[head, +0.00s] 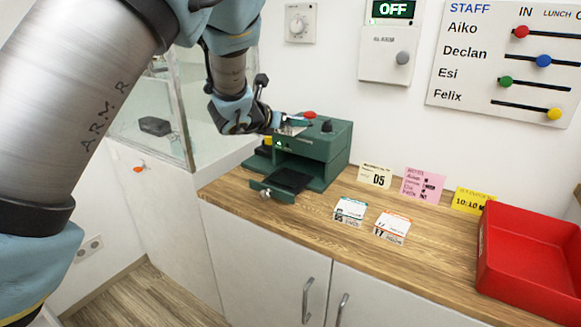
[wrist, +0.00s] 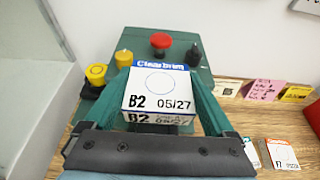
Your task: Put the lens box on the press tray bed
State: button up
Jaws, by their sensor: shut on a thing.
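The lens box, white with a blue-edged top and printed "B2 05/27", is held between the fingers of my gripper (wrist: 160,100) in the wrist view; its label face (wrist: 158,88) is toward the camera. In the head view, my gripper (head: 290,127) is above the green press (head: 318,148), and the box is mostly hidden and small there. The press tray bed (head: 289,180) is a dark, flat surface pulled out at the press's front, low down, with nothing visible on it. The gripper is higher than the bed and farther back.
A red bin (head: 530,255) is at the far right. A glass case (head: 150,100) stands left.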

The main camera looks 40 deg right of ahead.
aim_at(288, 179)
notch_tip(288, 179, down, 14)
jog(key=shift+r+p, duration=0.2)
jog(key=shift+p, duration=0.7)
jog(key=shift+f, duration=0.1)
jog(key=shift+f+b, duration=0.3)
jog(key=shift+b, duration=0.25)
jog(key=shift+f+b, duration=0.25)
jog(key=shift+b, duration=0.1)
jog(key=o, duration=1.1)
jog(key=shift+c, duration=0.2)
jog(key=shift+r, duration=0.1)
